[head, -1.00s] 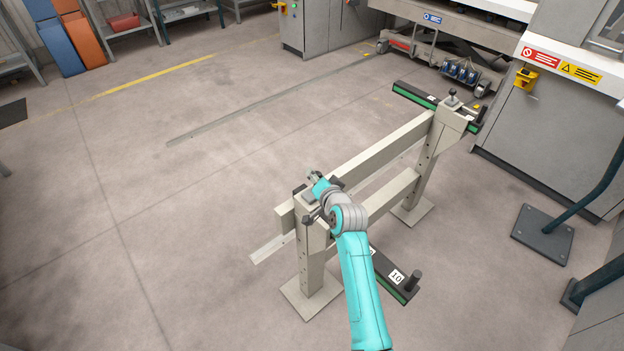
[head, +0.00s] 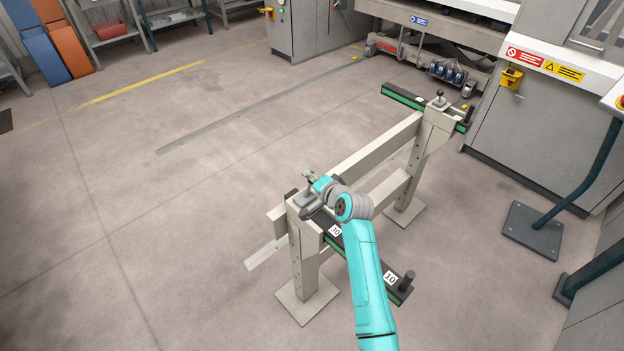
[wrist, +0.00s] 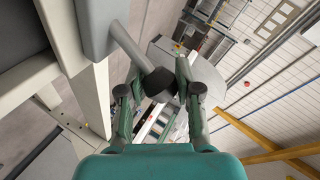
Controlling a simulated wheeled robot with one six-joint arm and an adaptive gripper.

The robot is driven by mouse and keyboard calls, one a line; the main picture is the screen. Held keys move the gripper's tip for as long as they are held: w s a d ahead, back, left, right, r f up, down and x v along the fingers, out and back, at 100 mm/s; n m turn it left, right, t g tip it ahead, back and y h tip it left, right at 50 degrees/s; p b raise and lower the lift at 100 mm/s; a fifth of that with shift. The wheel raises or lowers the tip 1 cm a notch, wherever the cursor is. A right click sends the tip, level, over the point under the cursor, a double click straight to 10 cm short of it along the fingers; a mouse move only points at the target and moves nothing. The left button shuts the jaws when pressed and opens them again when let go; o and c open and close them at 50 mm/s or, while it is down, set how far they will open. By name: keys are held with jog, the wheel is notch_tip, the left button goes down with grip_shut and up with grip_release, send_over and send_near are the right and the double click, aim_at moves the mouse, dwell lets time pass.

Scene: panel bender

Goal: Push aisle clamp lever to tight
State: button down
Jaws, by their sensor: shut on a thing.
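The clamp lever (wrist: 134,48) is a grey rod in the wrist view, slanting down from a grey post top to a dark round knob (wrist: 159,84). My gripper (wrist: 164,90) is shut on this knob, which sits between the green fingers. In the head view my gripper (head: 310,178) is at the top of the near post (head: 305,248) of the beige stand. The arm hides much of the clamp there, and the lever's exact angle cannot be told.
A dark, green-edged bar (head: 372,262) with number tags extends from the near post toward the lower right. The far post (head: 418,160) carries another knob (head: 438,96) and bar. A pedestal base plate (head: 532,230) stands at right. Floor at left is open.

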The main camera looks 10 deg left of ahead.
jog(key=c, duration=0.8)
grip_release()
jog(key=shift+d, duration=0.1)
jog(key=v, duration=1.1)
jog(key=shift+s+d+r, duration=0.15)
jog(key=shift+s+d, duration=0.05)
jog(key=shift+s, duration=0.1)
jog(key=shift+d, duration=0.1)
